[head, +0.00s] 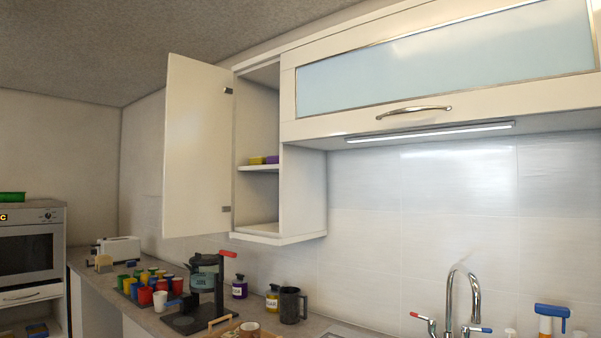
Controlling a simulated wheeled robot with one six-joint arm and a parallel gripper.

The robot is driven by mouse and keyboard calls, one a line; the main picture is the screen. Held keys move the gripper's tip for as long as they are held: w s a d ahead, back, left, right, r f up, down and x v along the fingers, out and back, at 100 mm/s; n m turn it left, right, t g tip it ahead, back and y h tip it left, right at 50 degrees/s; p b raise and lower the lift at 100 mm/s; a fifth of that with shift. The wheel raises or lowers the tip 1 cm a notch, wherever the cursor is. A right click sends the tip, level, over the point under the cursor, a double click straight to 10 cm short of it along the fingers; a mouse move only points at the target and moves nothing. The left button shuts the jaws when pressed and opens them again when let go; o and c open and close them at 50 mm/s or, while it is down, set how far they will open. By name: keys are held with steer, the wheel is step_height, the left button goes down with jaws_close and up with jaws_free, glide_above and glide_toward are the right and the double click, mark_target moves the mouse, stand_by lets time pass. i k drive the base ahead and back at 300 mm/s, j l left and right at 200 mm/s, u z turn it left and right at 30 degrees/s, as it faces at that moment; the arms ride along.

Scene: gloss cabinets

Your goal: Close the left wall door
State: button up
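The left wall door (194,148) is a plain cream door, hinged on the left side of an upper cabinet (303,190). It stands wide open and swings out to the left. Two dark hinges show on its right edge. The cabinet interior is exposed, with a shelf (258,168) holding small yellow and purple items (264,160). The door's handle does not show from this side. My gripper is not in view.
A glass-front flap cabinet (440,65) with a bar handle adjoins on the right. Below, the counter holds a coffee maker (203,290), several coloured cups (150,287), jars, a dark mug (292,305) and a toaster (120,249). A faucet (460,300) stands at right.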

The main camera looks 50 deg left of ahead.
mark_target(198, 136)
steer(key=u, duration=1.95)
